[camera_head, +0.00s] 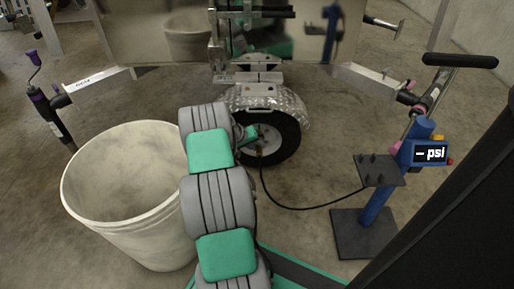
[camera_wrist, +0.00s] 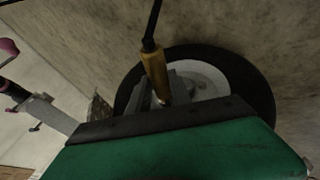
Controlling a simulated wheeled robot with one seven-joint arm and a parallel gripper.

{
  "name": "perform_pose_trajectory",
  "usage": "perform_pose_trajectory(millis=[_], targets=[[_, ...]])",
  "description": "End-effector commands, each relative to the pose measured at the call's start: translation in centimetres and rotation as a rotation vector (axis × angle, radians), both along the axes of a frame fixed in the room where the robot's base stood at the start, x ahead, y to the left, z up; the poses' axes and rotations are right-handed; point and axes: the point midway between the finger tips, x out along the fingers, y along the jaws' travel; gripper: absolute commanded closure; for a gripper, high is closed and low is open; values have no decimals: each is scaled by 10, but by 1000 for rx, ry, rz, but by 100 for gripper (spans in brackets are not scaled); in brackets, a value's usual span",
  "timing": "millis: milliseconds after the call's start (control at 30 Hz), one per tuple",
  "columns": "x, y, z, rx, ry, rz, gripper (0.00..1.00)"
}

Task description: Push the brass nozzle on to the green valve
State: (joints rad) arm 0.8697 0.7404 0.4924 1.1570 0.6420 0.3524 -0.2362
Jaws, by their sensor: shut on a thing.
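The brass nozzle (camera_wrist: 155,72) is on the end of a black hose, and my gripper (camera_wrist: 168,98) is shut on it. In the wrist view the nozzle stands in front of the wheel's pale rim (camera_wrist: 205,78), inside the dark tire (camera_wrist: 255,85). In the head view my gripper (camera_head: 257,142) reaches the left part of the trailer wheel (camera_head: 285,135), with the nozzle small beside it. The green valve cannot be made out in either view; whether the nozzle touches it cannot be told.
The black hose (camera_head: 310,207) runs over the floor to a blue air stand (camera_head: 378,200) with a "– psi" display (camera_head: 430,153) at the right. A large pale bin (camera_head: 125,210) stands left of my arm. A metal fender (camera_head: 262,98) covers the wheel's top.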

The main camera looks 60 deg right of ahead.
Motion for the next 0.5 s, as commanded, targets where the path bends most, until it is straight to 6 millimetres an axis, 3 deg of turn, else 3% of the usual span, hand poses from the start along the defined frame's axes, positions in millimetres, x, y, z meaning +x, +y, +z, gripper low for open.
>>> perform_pose_trajectory(millis=[367, 400, 500], targets=[[4, -9, 0, -2, -1, 0, 100], [4, -9, 0, -1, -1, 0, 72], [4, -9, 0, -1, 0, 1, 64]])
